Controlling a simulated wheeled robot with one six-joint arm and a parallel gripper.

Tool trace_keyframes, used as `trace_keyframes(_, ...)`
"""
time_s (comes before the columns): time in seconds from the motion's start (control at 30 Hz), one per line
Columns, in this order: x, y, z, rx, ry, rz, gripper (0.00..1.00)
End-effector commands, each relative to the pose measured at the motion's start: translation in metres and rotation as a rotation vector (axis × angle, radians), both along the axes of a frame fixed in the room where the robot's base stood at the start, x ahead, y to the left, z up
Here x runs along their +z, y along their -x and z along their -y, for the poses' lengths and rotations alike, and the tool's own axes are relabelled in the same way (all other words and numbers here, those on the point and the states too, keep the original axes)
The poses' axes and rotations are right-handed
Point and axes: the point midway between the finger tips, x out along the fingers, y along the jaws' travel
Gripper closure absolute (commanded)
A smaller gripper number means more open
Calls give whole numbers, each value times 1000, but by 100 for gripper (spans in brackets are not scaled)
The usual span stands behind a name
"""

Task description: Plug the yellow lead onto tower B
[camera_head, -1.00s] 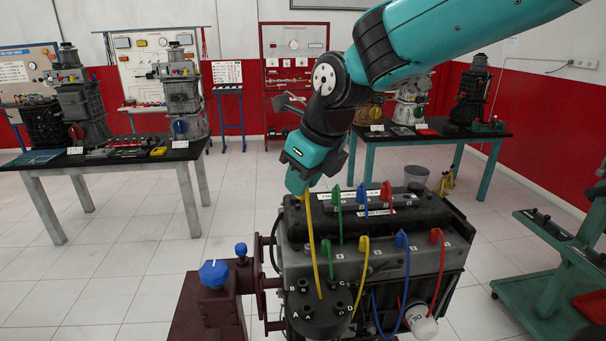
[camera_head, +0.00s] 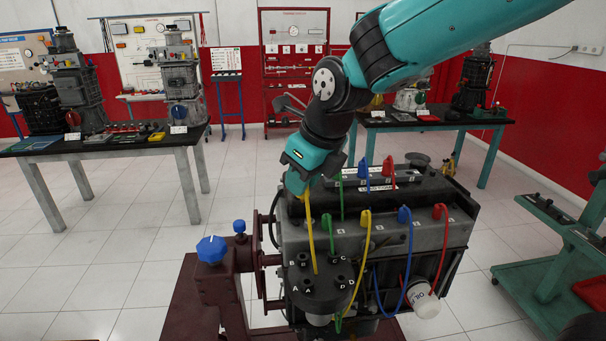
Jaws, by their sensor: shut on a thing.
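My gripper (camera_head: 298,184) points down above the left end of the engine. It is shut on a yellow lead (camera_head: 311,236), which runs down to the middle of the black distributor cap (camera_head: 318,297). I cannot tell whether its lower end is seated or only in front of the cap. The cap has black towers lettered A, B, C and D. Tower B (camera_head: 303,259) is at its back left and looks empty. A second yellow lead has its boot (camera_head: 365,218) on the engine top and curves down behind the cap.
Green (camera_head: 327,245), blue (camera_head: 404,215) and red (camera_head: 439,212) boots stand on the engine, with looping leads. A blue knob (camera_head: 211,249) on the maroon stand is left of the cap. A white bottle (camera_head: 424,300) hangs at lower right. The floor at left is clear.

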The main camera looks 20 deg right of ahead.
Motion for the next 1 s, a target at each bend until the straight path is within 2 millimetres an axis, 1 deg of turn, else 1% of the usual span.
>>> trace_keyframes(0.03, -6, 0, 0, 0, 1, -1, 100)
trace_keyframes(1.0, -67, 0, 0, 0, 1, -1, 100)
